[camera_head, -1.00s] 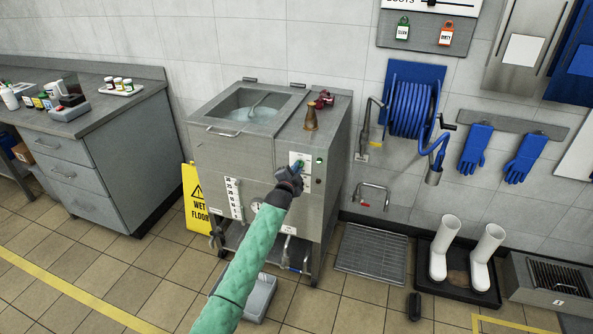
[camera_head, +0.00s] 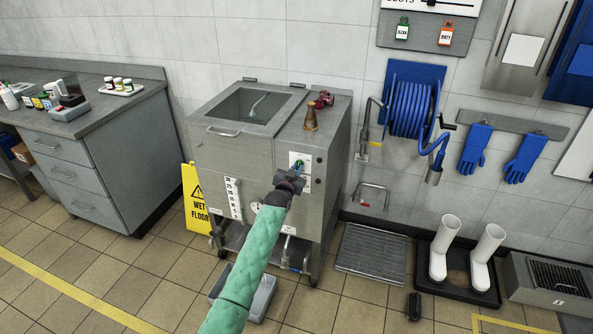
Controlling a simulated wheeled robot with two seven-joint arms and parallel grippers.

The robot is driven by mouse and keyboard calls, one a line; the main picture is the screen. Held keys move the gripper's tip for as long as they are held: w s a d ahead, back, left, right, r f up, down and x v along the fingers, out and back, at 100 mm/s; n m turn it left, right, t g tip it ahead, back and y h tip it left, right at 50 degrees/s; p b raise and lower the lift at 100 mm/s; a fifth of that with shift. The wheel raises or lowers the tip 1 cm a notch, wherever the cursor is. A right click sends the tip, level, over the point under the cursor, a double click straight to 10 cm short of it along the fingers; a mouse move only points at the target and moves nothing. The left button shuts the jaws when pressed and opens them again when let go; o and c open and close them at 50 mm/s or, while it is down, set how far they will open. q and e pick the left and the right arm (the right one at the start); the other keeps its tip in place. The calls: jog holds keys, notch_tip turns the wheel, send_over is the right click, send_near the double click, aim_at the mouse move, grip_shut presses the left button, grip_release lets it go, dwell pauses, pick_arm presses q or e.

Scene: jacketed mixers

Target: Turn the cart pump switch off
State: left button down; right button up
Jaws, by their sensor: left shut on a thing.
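The steel cart (camera_head: 240,165) stands against the tiled wall, with a basin under a clear lid and a spout (camera_head: 257,104) inside. The pump switch sits on a white plate (camera_head: 300,157) at the upper right of the cart's front; a small blue-green part (camera_head: 297,168) shows just above my gripper. The lamp (camera_head: 319,160) beside the plate looks dark. My left gripper (camera_head: 293,175), on a green-sleeved arm, is at the switch and shut on it; its fingers hide most of the knob. My right gripper is not in view.
A brass cone (camera_head: 311,118) and a red valve (camera_head: 322,99) are on the cart top. A yellow wet-floor sign (camera_head: 196,200) stands left of the cart. A grey tub (camera_head: 258,298) is on the floor below my arm. A blue hose reel (camera_head: 410,105) hangs at right.

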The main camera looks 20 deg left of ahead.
pick_arm(q)
jog(key=shift+f+n, duration=0.1)
jog(key=shift+n, duration=1.1)
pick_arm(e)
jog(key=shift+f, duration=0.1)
pick_arm(q)
jog(key=c, duration=1.5)
grip_release()
